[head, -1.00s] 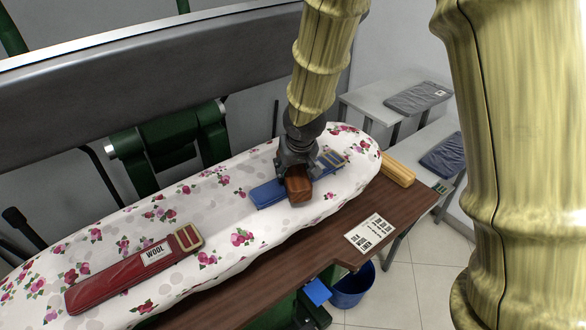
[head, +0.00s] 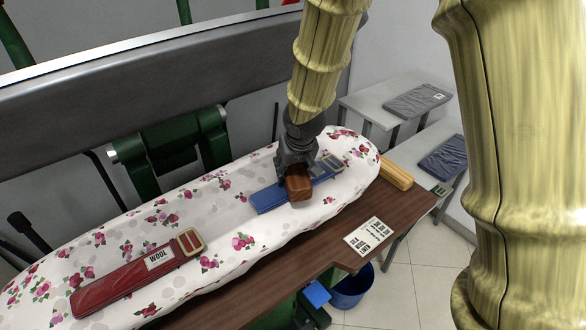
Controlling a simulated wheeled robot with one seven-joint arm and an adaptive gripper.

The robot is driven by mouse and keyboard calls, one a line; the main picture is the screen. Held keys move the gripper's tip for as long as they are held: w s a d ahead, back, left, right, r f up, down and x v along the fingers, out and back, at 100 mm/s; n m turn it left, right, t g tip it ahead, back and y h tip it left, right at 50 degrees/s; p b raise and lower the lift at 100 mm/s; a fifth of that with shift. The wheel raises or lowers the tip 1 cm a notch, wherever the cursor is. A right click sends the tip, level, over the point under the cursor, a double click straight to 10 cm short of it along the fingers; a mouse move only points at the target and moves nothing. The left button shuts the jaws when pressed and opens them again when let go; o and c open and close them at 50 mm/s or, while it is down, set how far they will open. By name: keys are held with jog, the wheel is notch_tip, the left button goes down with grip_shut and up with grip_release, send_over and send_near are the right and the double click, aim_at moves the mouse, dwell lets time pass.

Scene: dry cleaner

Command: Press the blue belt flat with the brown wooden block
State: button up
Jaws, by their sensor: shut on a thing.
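The blue belt (head: 270,199) lies on the floral ironing board (head: 215,256), its buckle end (head: 331,164) toward the right. My gripper (head: 292,172) is shut on the brown wooden block (head: 299,188), over the middle of the belt. The block hides part of the belt. It looks to be on or just above the belt; I cannot tell whether they touch. A red belt (head: 125,278) with a "WOOL" label lies at the board's left.
A yellowish wooden block (head: 397,177) and a printed card (head: 369,236) lie on the brown table edge (head: 405,214). A grey press arm (head: 140,85) spans behind the board. A blue bucket (head: 352,288) stands below. Side tables hold folded grey (head: 418,100) and blue (head: 444,157) cloths.

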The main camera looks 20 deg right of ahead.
jog(key=shift+r+p, duration=1.8)
jog(key=shift+r, duration=0.55)
